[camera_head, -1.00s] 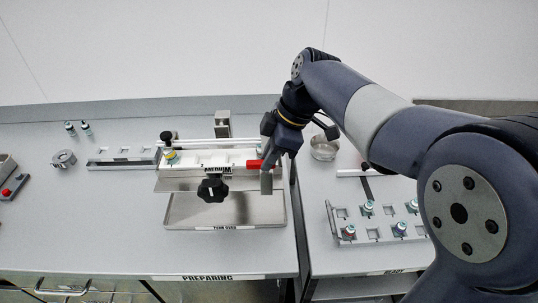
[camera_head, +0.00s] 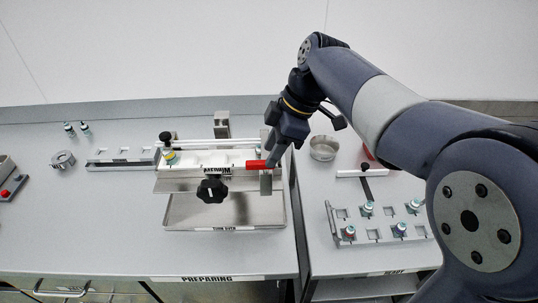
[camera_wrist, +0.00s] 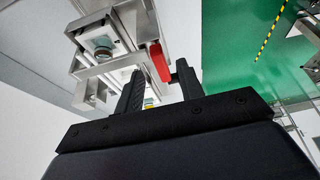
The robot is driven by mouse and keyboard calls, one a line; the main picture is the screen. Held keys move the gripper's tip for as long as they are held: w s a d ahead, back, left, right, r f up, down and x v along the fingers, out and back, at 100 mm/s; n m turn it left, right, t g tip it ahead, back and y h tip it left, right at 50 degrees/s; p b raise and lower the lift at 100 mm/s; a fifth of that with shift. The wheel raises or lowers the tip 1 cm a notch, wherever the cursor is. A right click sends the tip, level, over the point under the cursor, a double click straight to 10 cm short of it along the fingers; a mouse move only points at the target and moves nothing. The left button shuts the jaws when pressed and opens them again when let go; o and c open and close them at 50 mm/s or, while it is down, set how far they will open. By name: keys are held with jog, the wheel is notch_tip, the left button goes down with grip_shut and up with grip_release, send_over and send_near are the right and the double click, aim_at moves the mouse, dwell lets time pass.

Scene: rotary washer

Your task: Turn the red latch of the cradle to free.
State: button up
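The cradle (camera_head: 205,158) is a pale bar-like holder on the left bench, with a black knob (camera_head: 212,188) in front. Its red latch (camera_head: 256,164) lies lengthwise at the cradle's right end and points right. My gripper (camera_head: 271,160) is at the latch's right end, coming down from the upper right. In the wrist view the red latch (camera_wrist: 159,62) shows in the gap between my two separated fingers (camera_wrist: 160,76). The gripper is open; I cannot tell whether a finger touches the latch. A teal-and-white capped vial (camera_wrist: 103,46) sits in the cradle.
A metal tray (camera_head: 190,222) lies below the cradle. A steel bowl (camera_head: 323,148) stands right of my gripper. A rack (camera_head: 375,236) with several vials is on the right bench. An empty rack (camera_head: 120,164) and a grey ring (camera_head: 63,159) are at left.

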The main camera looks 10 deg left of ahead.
aim_at(260, 167)
jog(key=v, duration=0.8)
jog(key=x, duration=1)
jog(key=shift+a+f, duration=0.15)
jog(key=shift+f, duration=0.15)
jog(key=shift+r, duration=0.15)
